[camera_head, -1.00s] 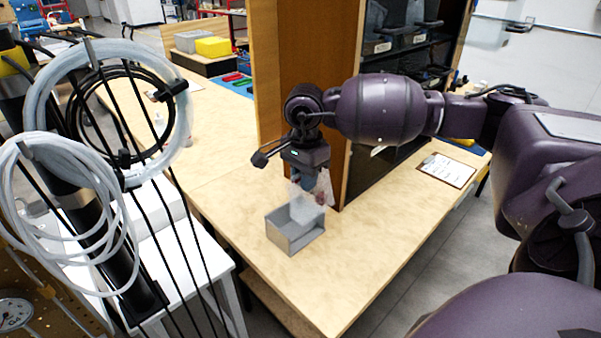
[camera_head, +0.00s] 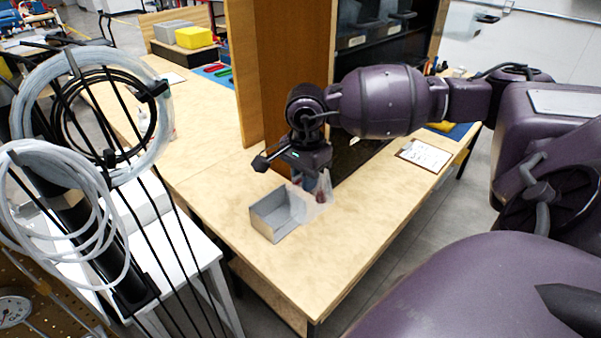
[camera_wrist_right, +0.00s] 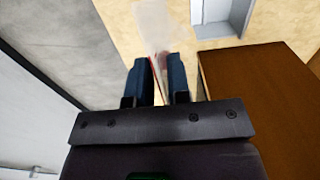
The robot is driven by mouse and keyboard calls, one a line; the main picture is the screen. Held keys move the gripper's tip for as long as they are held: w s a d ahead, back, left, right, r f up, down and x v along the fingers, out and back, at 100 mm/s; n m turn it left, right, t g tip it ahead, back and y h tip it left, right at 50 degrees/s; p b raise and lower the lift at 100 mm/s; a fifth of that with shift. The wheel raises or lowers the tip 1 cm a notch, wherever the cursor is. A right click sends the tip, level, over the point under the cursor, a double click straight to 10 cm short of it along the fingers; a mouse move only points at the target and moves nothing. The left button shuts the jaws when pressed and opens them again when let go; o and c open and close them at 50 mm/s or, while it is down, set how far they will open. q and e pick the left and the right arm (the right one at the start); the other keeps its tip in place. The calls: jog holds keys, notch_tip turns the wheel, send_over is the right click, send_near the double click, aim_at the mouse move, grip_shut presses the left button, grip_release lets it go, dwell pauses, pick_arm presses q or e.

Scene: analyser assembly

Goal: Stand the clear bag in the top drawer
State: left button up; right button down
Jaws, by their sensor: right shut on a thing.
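My right gripper (camera_head: 309,172) is shut on the clear bag (camera_head: 318,207), which hangs below its fingers with something reddish in it. In the right wrist view the bag (camera_wrist_right: 155,28) sticks out past the two blue fingertips (camera_wrist_right: 163,82). A small grey open-topped drawer (camera_head: 283,232) sits on the wooden bench. The bag is at the drawer's right side and overlaps its right edge in the head view; I cannot tell whether they touch. In the right wrist view the drawer (camera_wrist_right: 222,22) shows at the top, right of the bag. My left gripper is out of view.
A brown wooden cabinet (camera_head: 285,95) stands close behind the gripper. A clipboard (camera_head: 425,154) lies at the bench's right edge. Coiled tubing (camera_head: 60,210) hangs at the left. The bench (camera_head: 215,190) is clear left and in front of the drawer.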

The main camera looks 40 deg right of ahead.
jog(key=shift+s+d+r+p, duration=0.15)
jog(key=shift+s+p, duration=0.15)
jog(key=shift+s, duration=0.5)
jog(key=shift+s+a+r+p, duration=0.1)
jog(key=shift+s+p, duration=0.2)
jog(key=shift+s, duration=0.45)
